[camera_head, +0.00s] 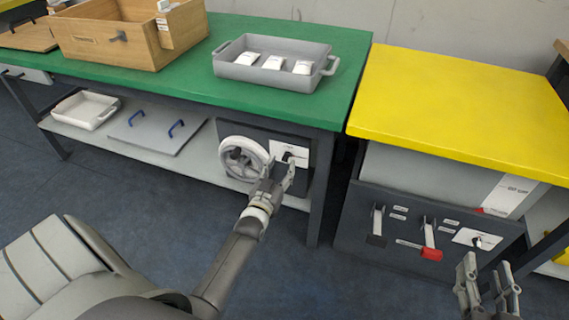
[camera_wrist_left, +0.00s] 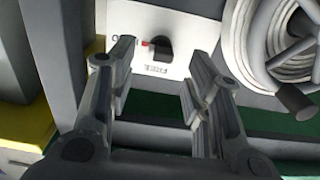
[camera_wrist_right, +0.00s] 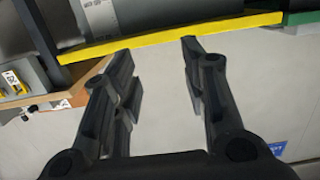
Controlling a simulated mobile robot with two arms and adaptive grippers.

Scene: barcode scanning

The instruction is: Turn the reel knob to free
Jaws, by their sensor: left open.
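The reel knob (camera_wrist_left: 161,50) is a small black knob on a white plate (camera_wrist_left: 195,32) in the left wrist view. A red mark shows at its left side, and a partly readable label that seems to say FREE, upside down, lies just below it. In the head view the plate (camera_head: 300,150) sits right of the white reel (camera_head: 236,150) under the green table. My left gripper (camera_head: 279,173) is open in front of the plate; in its wrist view the fingers (camera_wrist_left: 160,75) stand apart, either side of the knob, apparently not touching it. My right gripper (camera_head: 487,270) is open and empty at lower right.
The reel (camera_wrist_left: 290,45) is close beside the plate, with a dark handle sticking out. The green table (camera_head: 190,80) overhangs it. A dark panel (camera_head: 365,255) with several levers stands under the yellow table (camera_head: 460,100), near my right gripper. The floor in front is clear.

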